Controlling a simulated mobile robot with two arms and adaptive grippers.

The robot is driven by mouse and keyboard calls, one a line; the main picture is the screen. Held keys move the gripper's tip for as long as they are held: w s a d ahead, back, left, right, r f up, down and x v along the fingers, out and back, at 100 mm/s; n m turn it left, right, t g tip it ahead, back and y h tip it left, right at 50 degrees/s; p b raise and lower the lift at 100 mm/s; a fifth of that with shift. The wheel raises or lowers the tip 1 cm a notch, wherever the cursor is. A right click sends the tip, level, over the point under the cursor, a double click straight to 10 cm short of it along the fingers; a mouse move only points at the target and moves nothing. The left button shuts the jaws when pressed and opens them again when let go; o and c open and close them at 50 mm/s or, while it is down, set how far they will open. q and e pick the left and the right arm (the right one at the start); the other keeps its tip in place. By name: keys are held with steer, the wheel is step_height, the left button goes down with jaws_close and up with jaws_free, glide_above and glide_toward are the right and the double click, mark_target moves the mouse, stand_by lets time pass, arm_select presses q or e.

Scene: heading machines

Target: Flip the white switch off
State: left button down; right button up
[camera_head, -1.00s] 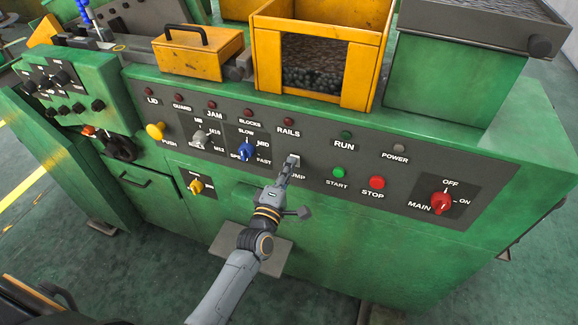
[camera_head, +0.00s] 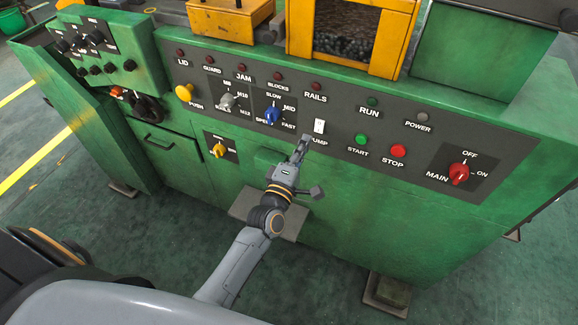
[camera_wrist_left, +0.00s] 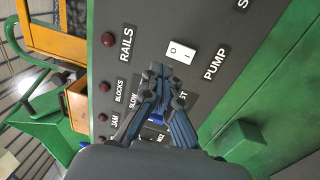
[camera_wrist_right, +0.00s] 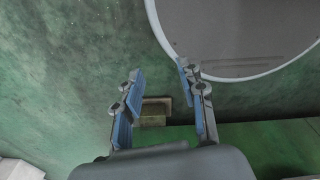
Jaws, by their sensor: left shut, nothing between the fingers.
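The white switch (camera_head: 319,126) is a small rocker above the PUMP label on the machine's dark panel. In the left wrist view the white switch (camera_wrist_left: 181,52) shows its 0 and 1 marks; I cannot tell for certain which side is pressed in. My left gripper (camera_head: 304,141) is shut and empty, with its tips just below and left of the switch in the head view. In the left wrist view the left fingertips (camera_wrist_left: 163,72) appear apart from the switch. My right gripper (camera_wrist_right: 160,69) is open and empty, away from the panel.
A blue selector knob (camera_head: 271,116) is left of the switch. The green START button (camera_head: 361,139), red STOP button (camera_head: 398,151) and red MAIN knob (camera_head: 459,173) are to its right. A round grey surface with a pale rim (camera_wrist_right: 230,78) is near my right gripper.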

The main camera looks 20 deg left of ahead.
arm_select(q)
steer(key=s+b, duration=0.1)
steer(key=s, duration=0.6)
steer(key=shift+r, duration=0.3)
arm_select(e)
steer(key=shift+w+d+f, duration=0.3)
steer(key=shift+w+f, duration=0.45)
steer(key=shift+w, duration=0.15)
